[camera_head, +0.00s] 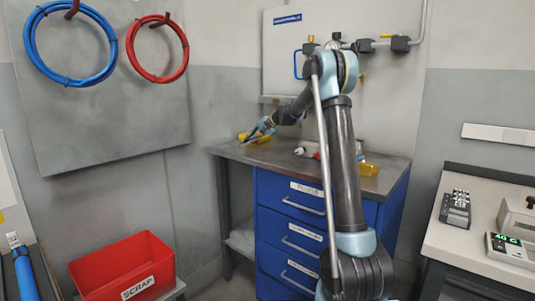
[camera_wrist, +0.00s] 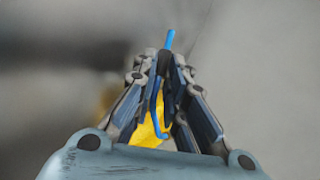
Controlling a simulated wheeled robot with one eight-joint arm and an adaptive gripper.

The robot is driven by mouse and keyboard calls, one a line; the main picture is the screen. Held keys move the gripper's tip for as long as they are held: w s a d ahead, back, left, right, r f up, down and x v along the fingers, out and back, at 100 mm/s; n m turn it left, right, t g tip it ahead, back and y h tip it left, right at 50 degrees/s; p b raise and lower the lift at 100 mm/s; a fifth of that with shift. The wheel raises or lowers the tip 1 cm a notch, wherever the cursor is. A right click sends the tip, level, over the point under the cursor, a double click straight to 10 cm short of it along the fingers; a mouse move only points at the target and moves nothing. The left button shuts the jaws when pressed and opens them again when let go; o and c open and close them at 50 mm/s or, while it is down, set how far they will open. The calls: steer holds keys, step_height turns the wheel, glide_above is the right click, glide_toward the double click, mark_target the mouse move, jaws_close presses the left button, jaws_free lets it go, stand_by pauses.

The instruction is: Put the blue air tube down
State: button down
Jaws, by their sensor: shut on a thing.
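The blue air tube (camera_wrist: 170,40) is thin and bright blue. In the wrist view it sticks out beyond the fingertips of my gripper (camera_wrist: 166,66), and a bent blue length runs back between the fingers. My gripper is shut on it. In the head view my gripper (camera_head: 263,128) is small, over the back left part of the grey workbench top (camera_head: 232,152). The tube is hard to make out there. I cannot tell whether the tube touches the bench.
A yellow item (camera_head: 258,140) lies by my gripper. Behind my arm are bottle-like items (camera_head: 308,150) and a yellow block (camera_head: 368,169). A red scrap bin (camera_head: 125,268) stands lower left. Blue (camera_head: 70,82) and red (camera_head: 157,80) hose coils hang on the wall.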

steer(key=s+d+r, duration=0.5)
steer(key=s, duration=0.2)
steer(key=s+d+r, duration=0.4)
steer(key=s+d, duration=0.2)
steer(key=s, duration=0.2)
steer(key=shift+h, duration=0.3)
steer(key=shift+a+f, duration=0.1)
steer(key=shift+f, duration=4.75)
steer(key=c, duration=1.8)
jaws_free()
